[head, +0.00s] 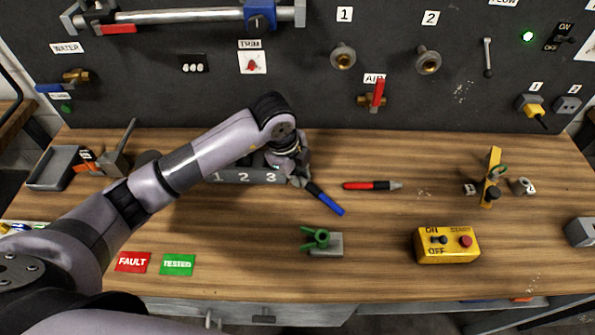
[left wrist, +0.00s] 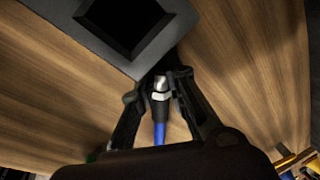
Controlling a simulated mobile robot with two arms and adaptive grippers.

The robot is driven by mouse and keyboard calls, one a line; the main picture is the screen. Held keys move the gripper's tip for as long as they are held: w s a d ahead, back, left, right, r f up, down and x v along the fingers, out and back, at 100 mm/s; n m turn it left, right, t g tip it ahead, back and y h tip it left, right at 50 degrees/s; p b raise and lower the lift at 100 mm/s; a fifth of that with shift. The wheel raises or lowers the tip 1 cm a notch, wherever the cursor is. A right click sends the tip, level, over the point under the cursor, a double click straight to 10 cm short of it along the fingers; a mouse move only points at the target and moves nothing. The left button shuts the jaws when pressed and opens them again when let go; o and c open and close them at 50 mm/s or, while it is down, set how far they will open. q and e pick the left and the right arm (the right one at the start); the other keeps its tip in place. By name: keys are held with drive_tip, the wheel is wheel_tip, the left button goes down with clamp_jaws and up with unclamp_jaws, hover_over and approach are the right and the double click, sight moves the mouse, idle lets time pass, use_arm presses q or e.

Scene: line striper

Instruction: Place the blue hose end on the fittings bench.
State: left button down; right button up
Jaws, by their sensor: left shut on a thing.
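The blue hose end (head: 328,201) is a short blue piece with a dark collar, at the middle of the wooden bench (head: 380,235) in the head view. In the left wrist view its silver tip and dark collar (left wrist: 160,105) sit between my fingers, with the blue part pointing toward the camera. My left gripper (head: 300,180) is shut on it beside the grey 1-2-3 holder (head: 228,177). I cannot tell whether the hose end touches the bench. My right gripper is not in view.
A red hose end (head: 370,185) lies to the right. A green-handled part (head: 318,240) and a yellow switch box (head: 447,245) stand nearer the front edge. A yellow upright (head: 491,178) stands farther right. The panel (head: 310,90) with fittings rises behind.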

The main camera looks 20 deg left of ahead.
use_arm(q)
drive_tip(key=shift+f, duration=0.1)
drive_tip(key=shift+f, duration=0.15)
drive_tip(key=c, duration=1.9)
unclamp_jaws()
drive_tip(key=shift+r, duration=0.4)
drive_tip(key=b+v, duration=0.1)
drive_tip(key=v, duration=1)
drive_tip(key=shift+s+r+b, duration=0.1)
drive_tip(key=shift+r+b, duration=0.25)
